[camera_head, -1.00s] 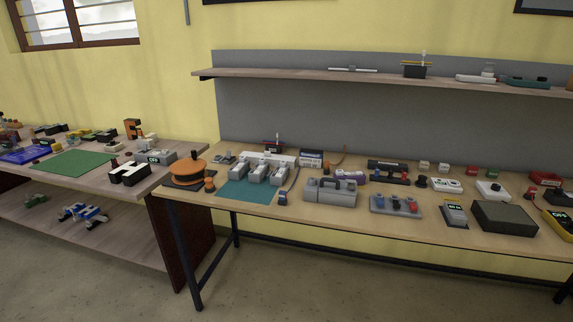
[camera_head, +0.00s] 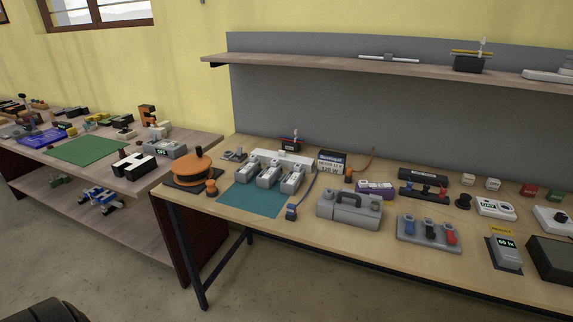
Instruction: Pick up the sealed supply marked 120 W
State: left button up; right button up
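A dark box with a pale printed label (camera_head: 332,162) stands at the back of the right workbench, behind and right of the teal mat (camera_head: 240,201). Its print is too small to read with certainty, so I cannot confirm a 120 W marking. Several light grey units (camera_head: 268,176) stand in a row at the back of the mat, before a white strip (camera_head: 284,158). No marking on them is readable. Neither gripper is in view.
The right workbench also holds an orange reel (camera_head: 189,169), a grey case with a handle (camera_head: 349,209) and a grey block with coloured knobs (camera_head: 428,234). A shelf (camera_head: 330,62) overhangs the back. A second table with a green mat (camera_head: 85,151) stands left.

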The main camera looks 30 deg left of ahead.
aim_at(245, 173)
jog(key=u, duration=0.25)
jog(key=i, duration=1)
jog(key=u, duration=0.65)
